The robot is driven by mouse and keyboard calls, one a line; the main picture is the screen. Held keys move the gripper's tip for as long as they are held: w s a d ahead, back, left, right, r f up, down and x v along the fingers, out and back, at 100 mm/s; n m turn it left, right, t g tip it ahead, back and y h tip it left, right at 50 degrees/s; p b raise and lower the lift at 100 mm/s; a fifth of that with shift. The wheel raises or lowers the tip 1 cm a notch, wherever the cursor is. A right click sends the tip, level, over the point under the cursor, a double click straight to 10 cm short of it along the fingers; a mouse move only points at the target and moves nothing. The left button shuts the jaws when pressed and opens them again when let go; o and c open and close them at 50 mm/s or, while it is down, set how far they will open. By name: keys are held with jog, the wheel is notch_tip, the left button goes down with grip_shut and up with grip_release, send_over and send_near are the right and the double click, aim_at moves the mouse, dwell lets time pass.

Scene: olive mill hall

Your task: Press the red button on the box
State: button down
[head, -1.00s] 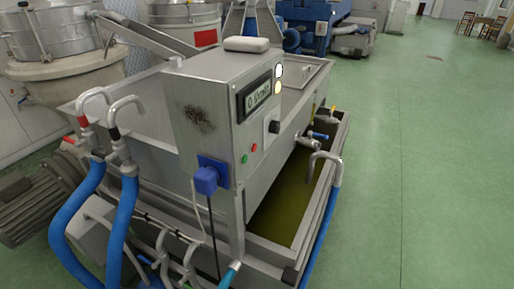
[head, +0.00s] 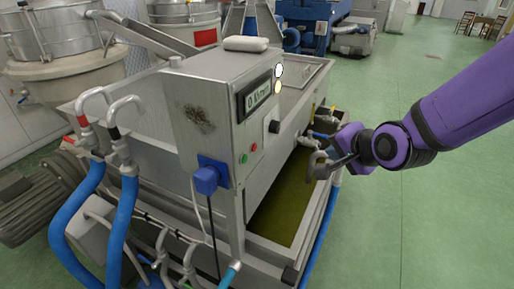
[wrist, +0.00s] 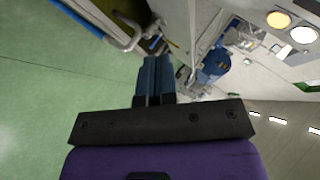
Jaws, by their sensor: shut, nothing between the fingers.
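The box (head: 228,112) is a grey metal control cabinet on the machine, left of the middle in the head view. The small red button (head: 253,147) is on its front panel, with a green button (head: 244,158) at its lower left. My gripper (head: 334,165) is right of the box in the head view, apart from the panel, over the trough side near a bent grey pipe. In the wrist view the fingers (wrist: 156,75) are together and empty. Part of the box shows there at the upper right, with an orange lamp (wrist: 279,19) and a white lamp (wrist: 303,34). I cannot make out the red button there.
The panel also has a display (head: 258,97) and a black knob (head: 274,127). A blue plug (head: 208,178) sticks out of the box's side. Taps and pipes line the trough (head: 285,205) near my gripper. The green floor (head: 440,220) at the right is clear.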

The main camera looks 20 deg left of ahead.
aim_at(254, 148)
jog(key=s+a+f+m+y, duration=0.1)
jog(key=a+f+y, duration=0.1)
jog(key=a, duration=0.4)
jog(key=shift+s+f+m, duration=0.3)
jog(key=shift+f, duration=0.5)
jog(key=shift+a, duration=0.1)
jog(key=a, duration=0.8)
jog(key=shift+w+a, duration=0.3)
jog(key=shift+w, duration=0.05)
jog(key=shift+a, duration=0.15)
dwell(1.0)
jog(key=shift+a, duration=0.3)
jog(key=shift+a, duration=0.35)
dwell(0.7)
dwell(0.4)
jog(key=shift+d, duration=0.8)
